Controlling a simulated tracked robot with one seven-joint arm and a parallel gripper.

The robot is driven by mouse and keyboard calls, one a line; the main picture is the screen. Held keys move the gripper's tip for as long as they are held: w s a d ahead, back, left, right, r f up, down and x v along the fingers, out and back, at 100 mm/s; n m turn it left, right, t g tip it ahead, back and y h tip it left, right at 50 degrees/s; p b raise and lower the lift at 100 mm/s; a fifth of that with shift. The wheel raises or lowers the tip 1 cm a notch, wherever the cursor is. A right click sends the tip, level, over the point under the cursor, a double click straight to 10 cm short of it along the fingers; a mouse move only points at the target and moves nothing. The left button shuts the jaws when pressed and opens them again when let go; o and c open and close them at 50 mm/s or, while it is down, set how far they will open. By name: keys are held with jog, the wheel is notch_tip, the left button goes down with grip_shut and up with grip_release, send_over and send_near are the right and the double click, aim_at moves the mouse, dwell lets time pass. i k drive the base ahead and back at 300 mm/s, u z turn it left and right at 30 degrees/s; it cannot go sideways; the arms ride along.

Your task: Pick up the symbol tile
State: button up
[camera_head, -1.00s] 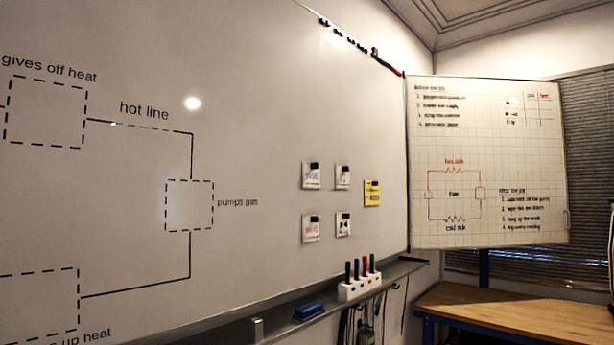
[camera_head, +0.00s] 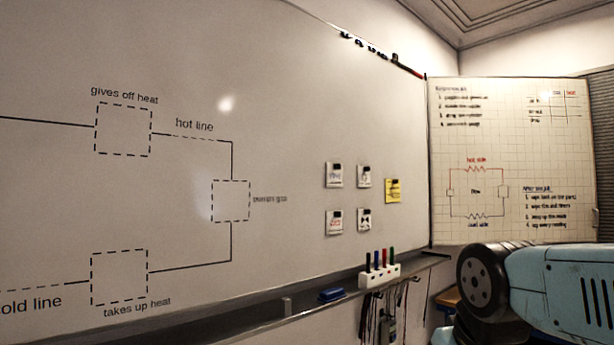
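Several small white symbol tiles hang on the whiteboard (camera_head: 290,110), right of its drawn diagram. They are an upper left tile (camera_head: 333,178), an upper right tile (camera_head: 364,179), a lower left tile (camera_head: 334,224) and a lower right tile (camera_head: 364,221). Each has a black piece at its top; their symbols are too small to read surely. A yellow note (camera_head: 392,191) is beside them. My arm shows at the lower right, but my gripper is out of view.
A ledge (camera_head: 232,318) runs under the whiteboard with a blue eraser (camera_head: 331,295) and a white holder of several markers (camera_head: 379,276). Cables and a device (camera_head: 387,330) hang below it. A gridded flip chart (camera_head: 512,140) stands at the right.

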aim_at(334, 171)
jog(key=u, duration=0.1)
jog(key=i, duration=1)
jog(key=z, duration=0.05)
